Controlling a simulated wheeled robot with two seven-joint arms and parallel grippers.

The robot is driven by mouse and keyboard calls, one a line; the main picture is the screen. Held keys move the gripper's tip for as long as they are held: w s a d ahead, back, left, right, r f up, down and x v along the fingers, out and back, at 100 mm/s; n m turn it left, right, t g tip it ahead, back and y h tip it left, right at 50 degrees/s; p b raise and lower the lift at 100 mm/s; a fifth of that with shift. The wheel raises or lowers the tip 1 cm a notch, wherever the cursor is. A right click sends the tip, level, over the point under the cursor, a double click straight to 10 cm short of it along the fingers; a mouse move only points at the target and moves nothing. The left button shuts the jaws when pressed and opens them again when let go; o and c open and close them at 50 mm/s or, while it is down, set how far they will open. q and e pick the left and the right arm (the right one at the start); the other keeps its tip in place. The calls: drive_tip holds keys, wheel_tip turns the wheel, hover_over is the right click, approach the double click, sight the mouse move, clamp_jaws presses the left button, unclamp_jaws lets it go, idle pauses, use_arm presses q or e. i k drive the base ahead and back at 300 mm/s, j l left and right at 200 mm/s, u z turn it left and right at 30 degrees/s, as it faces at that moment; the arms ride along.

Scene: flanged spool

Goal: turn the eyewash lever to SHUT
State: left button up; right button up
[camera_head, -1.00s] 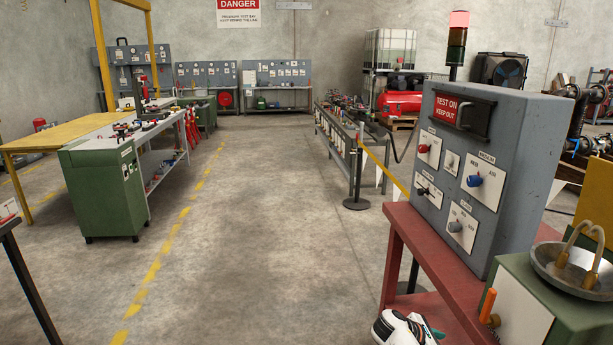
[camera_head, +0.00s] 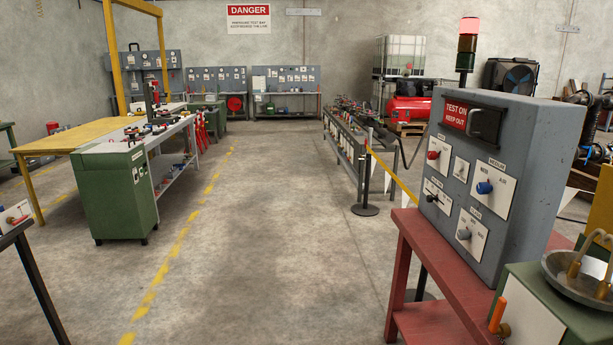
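The eyewash stand is a green box (camera_head: 578,308) with a white front plate at the lower right edge of the head view. A grey metal bowl (camera_head: 561,281) with two curved brass spouts (camera_head: 577,262) sits on its top, cut off by the picture edge. The lever is an orange handle (camera_head: 497,314) on a brass fitting (camera_head: 504,331) at the left of the plate; it points up with a slight tilt. I cannot read any SHUT mark. Neither of my grippers is in view.
A red table (camera_head: 415,262) carries a grey control panel (camera_head: 507,160) with several knobs, left of the eyewash stand. A post (camera_head: 366,180) with yellow tape stands behind it. Green and yellow benches (camera_head: 115,195) stand left. The concrete floor (camera_head: 270,240) between is open.

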sight(503, 331)
drive_tip(key=z, duration=1.55)
